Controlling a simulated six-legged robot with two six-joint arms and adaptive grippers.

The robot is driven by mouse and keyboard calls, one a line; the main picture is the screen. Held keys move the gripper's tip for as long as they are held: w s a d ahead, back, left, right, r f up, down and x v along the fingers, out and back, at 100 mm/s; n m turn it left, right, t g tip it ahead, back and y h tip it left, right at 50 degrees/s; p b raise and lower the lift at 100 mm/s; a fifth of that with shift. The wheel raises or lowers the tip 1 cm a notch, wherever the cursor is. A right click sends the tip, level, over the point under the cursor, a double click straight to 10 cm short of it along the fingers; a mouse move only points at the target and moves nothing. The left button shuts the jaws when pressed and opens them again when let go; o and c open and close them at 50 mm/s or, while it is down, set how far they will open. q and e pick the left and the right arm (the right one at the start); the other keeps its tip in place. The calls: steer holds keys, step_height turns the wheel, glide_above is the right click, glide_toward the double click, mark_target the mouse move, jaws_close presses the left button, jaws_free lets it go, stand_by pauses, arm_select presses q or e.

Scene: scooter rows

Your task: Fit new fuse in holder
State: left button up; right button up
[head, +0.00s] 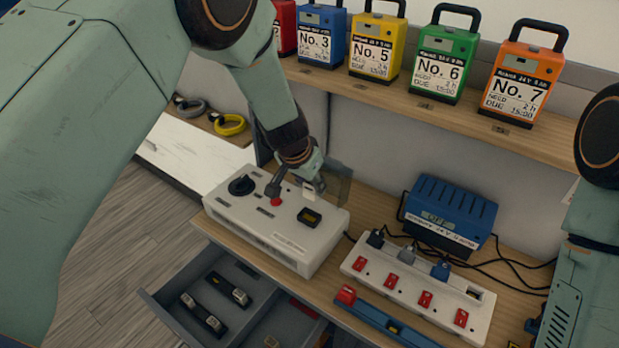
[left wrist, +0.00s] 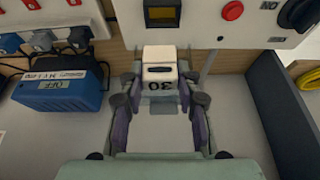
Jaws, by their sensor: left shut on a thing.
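The white control box (head: 262,240) stands on the bench with a black knob, a lever, a red button and a small yellow-lit display. My left gripper (head: 314,184) is at the box's far right corner, shut on a white fuse (head: 310,193) marked 30. The left wrist view shows the fuse (left wrist: 160,72) between the fingers, its far end at the edge of the box (left wrist: 205,22). A clear flap (head: 340,186) stands up just behind the gripper. The holder's opening is hidden, and I cannot tell whether the fuse is seated. My right gripper is out of view.
A power strip (head: 384,280) with plugs and red switches and a blue charger (head: 450,216) lie right of the box. An open drawer (head: 165,312) juts out below. Numbered battery packs, including green No. 6 (head: 442,62), line the shelf (head: 400,97) above.

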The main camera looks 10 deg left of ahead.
mark_target(306, 197)
arm_select(q)
steer(key=shift+d+f, duration=0.15)
steer(key=shift+f, duration=0.4)
steer(key=f+b, duration=0.1)
steer(key=f, duration=0.1)
steer(key=a+f+b, duration=0.1)
steer(key=shift+w+a+f+b, duration=0.1)
steer(key=shift+a+f+b, duration=0.05)
steer(key=shift+f+b, duration=0.2)
steer(key=shift+f, duration=0.35)
steer(key=shift+d+f+b, duration=0.25)
steer(key=shift+d+b, duration=0.1)
steer(key=shift+d, duration=0.15)
steer(key=shift+a, duration=0.4)
steer(key=shift+d, duration=0.1)
steer(key=shift+d, duration=0.25)
steer(key=shift+a, duration=0.25)
